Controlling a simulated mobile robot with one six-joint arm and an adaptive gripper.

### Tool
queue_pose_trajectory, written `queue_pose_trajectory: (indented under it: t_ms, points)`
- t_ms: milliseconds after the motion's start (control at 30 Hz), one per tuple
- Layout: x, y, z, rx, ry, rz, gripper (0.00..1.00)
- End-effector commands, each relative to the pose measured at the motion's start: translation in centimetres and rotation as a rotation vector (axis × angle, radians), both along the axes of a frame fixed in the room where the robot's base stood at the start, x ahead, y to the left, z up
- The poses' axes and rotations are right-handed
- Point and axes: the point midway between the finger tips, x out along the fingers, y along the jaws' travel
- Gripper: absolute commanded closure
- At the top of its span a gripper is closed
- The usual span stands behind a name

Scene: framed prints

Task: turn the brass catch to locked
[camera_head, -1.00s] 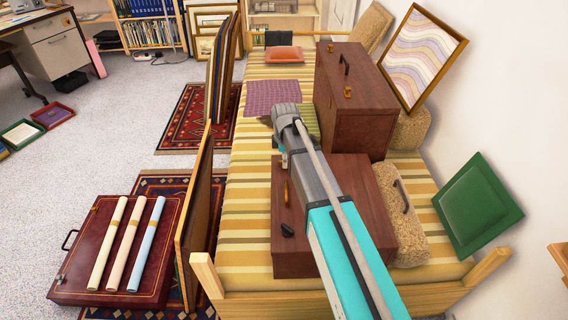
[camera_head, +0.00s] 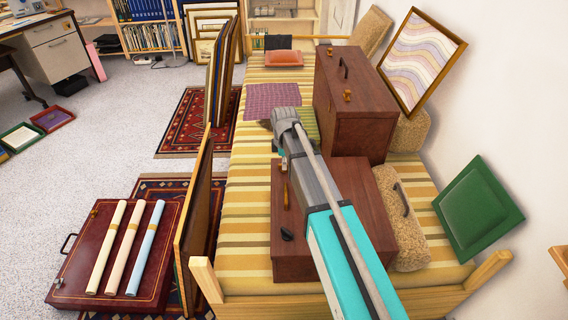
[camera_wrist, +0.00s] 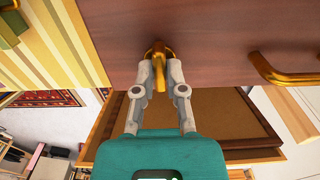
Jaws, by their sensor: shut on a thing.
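A brass catch (camera_wrist: 158,50) sits on the red-brown wooden face of a case in the wrist view. My gripper (camera_wrist: 160,76) is shut on the catch's lever, with one finger on each side. The lever points down between the fingers in that view. A curved brass handle (camera_wrist: 283,78) is on the same face to the right. In the head view the low wooden case (camera_head: 300,258) lies on the striped bed under my arm, its handle (camera_head: 285,190) at the left.
A taller wooden case (camera_head: 360,130) stands just beyond my arm. A cork-like block (camera_head: 408,235) and a green panel (camera_head: 478,207) are at the right.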

Motion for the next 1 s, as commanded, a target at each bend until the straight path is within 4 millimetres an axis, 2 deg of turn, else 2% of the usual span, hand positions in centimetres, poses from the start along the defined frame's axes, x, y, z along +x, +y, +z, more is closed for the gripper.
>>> queue_pose_trajectory:
  t_ms: [267, 467, 1000]
  points:
    - [0.00, 0.03, -0.01, 0.000, 0.000, -0.045, 1.00]
    - [0.00, 0.05, -0.01, 0.000, 0.000, -0.141, 1.00]
    - [0.00, 0.08, -0.01, 0.000, 0.000, -0.610, 1.00]
